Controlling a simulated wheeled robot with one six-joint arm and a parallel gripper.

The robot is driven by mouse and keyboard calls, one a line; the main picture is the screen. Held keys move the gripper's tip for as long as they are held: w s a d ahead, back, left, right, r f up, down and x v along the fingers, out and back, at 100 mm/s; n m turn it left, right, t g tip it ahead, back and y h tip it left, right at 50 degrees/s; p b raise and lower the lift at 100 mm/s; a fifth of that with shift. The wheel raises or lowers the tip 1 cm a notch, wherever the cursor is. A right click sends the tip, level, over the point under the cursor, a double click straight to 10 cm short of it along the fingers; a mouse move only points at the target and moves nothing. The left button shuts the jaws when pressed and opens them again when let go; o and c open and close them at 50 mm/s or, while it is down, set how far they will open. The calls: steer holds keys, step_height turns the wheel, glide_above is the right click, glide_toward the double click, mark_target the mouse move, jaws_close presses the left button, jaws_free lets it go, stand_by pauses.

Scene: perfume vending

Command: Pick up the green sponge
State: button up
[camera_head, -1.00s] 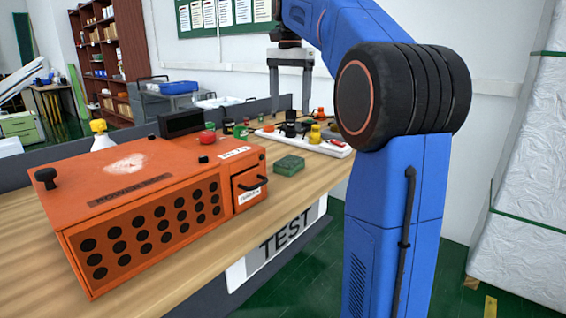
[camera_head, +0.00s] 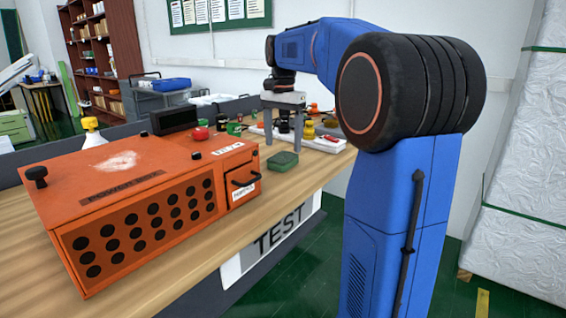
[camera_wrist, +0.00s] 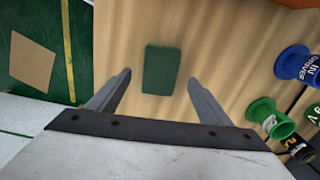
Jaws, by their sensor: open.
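The green sponge (camera_head: 282,162) is a small dark green block lying flat on the wooden table, just right of the orange box. In the wrist view the sponge (camera_wrist: 162,70) lies ahead of my gripper (camera_wrist: 158,85), in line with the gap between its two fingers. My gripper is open and empty, with a finger on each side of that gap. In the head view my gripper (camera_head: 284,143) points down above the table close to the sponge. I cannot tell its exact height above the sponge.
An orange box (camera_head: 140,248) with round holes and a small handled drawer fills the table's left. A white strip (camera_head: 330,145) with colored knobs lies behind the sponge. Blue (camera_wrist: 292,63) and green (camera_wrist: 264,110) spools stand right of my gripper. The table's front edge is near the sponge.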

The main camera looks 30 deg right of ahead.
mark_target(283, 157)
steer(key=shift+w+f, duration=0.1)
steer(key=shift+f, duration=2.15)
steer(key=c, duration=1.1)
